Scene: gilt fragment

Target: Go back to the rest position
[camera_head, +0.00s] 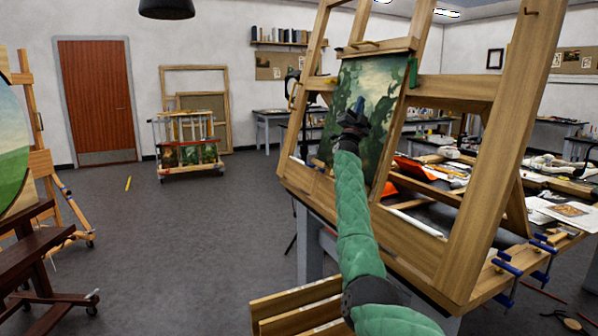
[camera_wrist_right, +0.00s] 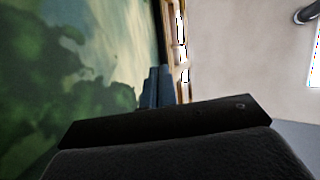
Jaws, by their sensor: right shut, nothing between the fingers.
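My right arm, in a green quilted sleeve, reaches up from the bottom of the head view. Its right gripper (camera_head: 359,106) is in front of the painting (camera_head: 386,84) on the large wooden easel (camera_head: 470,165). The gripper is shut and empty. In the right wrist view the blue-grey fingers (camera_wrist_right: 156,86) are close together beside the painted surface (camera_wrist_right: 60,75). I cannot tell from these views whether they touch the canvas. My left gripper does not show in either view.
A table to the right holds papers (camera_head: 566,211) and tools, with blue clamps (camera_head: 508,262) on its edge. A wheeled canvas rack (camera_head: 188,145) stands at the back. Another easel (camera_head: 45,165) is at the left. The grey floor (camera_head: 180,240) between is largely clear.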

